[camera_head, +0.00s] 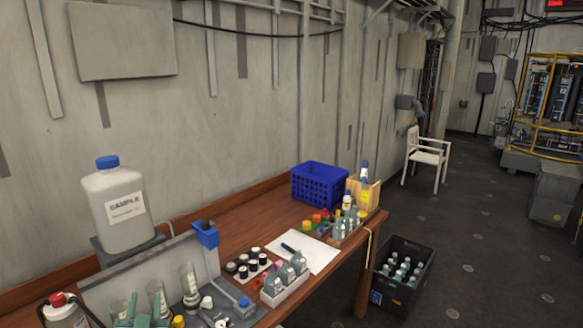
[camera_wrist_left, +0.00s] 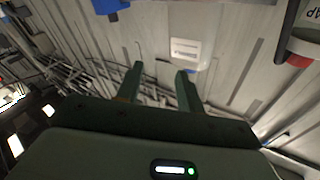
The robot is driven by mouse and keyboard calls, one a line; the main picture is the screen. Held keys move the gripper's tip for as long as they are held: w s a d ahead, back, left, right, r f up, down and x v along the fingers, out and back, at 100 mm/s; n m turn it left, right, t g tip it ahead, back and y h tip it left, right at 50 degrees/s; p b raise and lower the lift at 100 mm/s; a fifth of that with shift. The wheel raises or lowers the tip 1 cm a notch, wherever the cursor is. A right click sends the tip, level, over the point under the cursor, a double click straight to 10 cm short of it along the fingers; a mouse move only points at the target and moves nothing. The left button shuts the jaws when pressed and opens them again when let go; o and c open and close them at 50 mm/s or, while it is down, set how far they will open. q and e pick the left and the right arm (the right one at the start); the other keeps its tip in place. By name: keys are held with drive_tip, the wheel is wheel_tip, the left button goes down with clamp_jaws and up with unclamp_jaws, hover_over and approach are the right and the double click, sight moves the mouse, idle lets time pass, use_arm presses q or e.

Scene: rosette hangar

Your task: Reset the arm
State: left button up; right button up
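My left gripper (camera_head: 147,304) shows at the bottom left of the head view, low over the near end of the wooden bench, in front of glass cylinders. In the left wrist view my left gripper (camera_wrist_left: 160,72) has its two dark green fingers apart, with nothing between them. The wrist view is tilted and looks toward the grey wall. My right gripper shows in neither view.
On the bench (camera_head: 240,221) stand a white jug with a blue cap (camera_head: 113,205), a red-capped container (camera_head: 62,312), a bottle rack (camera_head: 285,285) and a blue basket (camera_head: 319,184). A black crate (camera_head: 402,273) of bottles is on the floor. Open floor lies to the right.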

use_arm(q)
drive_tip(key=s+d+f+m+g+h, duration=0.5)
drive_tip(key=s+d+m, duration=0.2)
drive_tip(key=s, duration=0.5)
drive_tip(key=s+a+r+g+y, duration=0.2)
drive_tip(key=s+g+y, duration=0.3)
drive_tip(key=s, duration=1.3)
drive_tip(key=s+d+f+g+h+b, duration=0.2)
drive_tip(key=f+b, duration=0.1)
drive_tip(key=f, duration=1.3)
drive_tip(key=s+d+f+g+h+b, duration=0.15)
drive_tip(key=f+b, duration=0.25)
drive_tip(key=f, duration=1.2)
drive_tip(key=s+f+n+g+h+b, duration=0.2)
drive_tip(key=s+f+b, duration=0.4)
drive_tip(key=s+f, duration=1.4)
wheel_tip(320, 180, down, 4)
drive_tip(key=shift+s+d+r+n+g, duration=0.1)
drive_tip(key=shift+s+d+n+g, duration=0.3)
drive_tip(key=shift+n+g, duration=0.45)
